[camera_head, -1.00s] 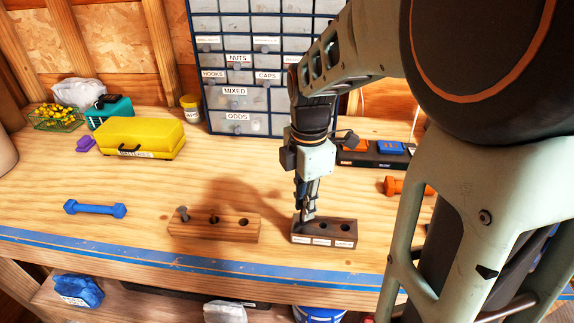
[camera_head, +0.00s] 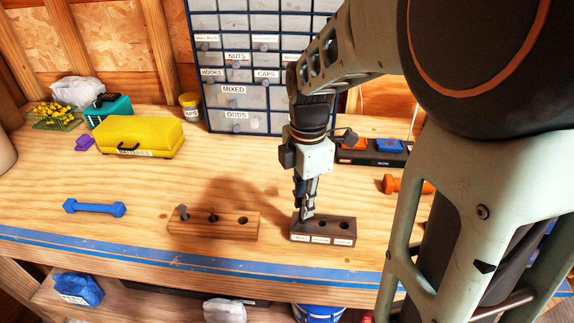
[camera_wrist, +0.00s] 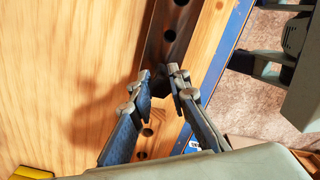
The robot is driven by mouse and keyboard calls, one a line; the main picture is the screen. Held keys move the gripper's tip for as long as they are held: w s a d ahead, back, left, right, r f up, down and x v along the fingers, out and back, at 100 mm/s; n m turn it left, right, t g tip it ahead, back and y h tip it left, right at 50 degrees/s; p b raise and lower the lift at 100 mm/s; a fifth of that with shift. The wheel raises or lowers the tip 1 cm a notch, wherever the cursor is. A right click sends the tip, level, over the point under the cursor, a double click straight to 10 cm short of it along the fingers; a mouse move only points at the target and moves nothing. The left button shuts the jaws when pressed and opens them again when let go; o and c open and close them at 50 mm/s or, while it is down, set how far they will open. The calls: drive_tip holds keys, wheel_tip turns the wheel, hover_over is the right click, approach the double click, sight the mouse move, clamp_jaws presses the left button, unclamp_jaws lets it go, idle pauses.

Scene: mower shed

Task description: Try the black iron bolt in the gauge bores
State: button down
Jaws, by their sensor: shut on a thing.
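My gripper (camera_head: 307,214) points down at the left bore of the dark gauge block (camera_head: 345,229), shut on a dark piece, seemingly the black iron bolt. In the wrist view my fingertips (camera_wrist: 159,77) nearly meet around the dark bolt (camera_wrist: 159,86), which is mostly hidden between them. I cannot tell how deep it sits in the bore. The gauge block also shows in the wrist view (camera_wrist: 162,55), with two open bores beyond my fingers. A lighter wooden block (camera_head: 235,230) stands left of it, with a grey bolt (camera_head: 183,212) upright in its left hole.
A blue dumbbell-shaped piece (camera_head: 95,208) lies at the left. A yellow case (camera_head: 140,136), a teal box (camera_head: 108,110) and a drawer cabinet (camera_head: 250,98) stand behind. An orange piece (camera_head: 405,185) lies at the right. The bench front edge has blue tape (camera_head: 150,260).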

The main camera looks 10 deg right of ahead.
drive_tip(key=shift+f, duration=0.25)
idle(1.8)
drive_tip(key=shift+r+p, duration=0.3)
drive_tip(key=shift+p, duration=0.05)
drive_tip(key=shift+f, duration=0.35)
idle(0.5)
drive_tip(key=shift+r, duration=0.2)
drive_tip(key=shift+r+p, duration=2.2)
drive_tip(key=shift+r, duration=0.5)
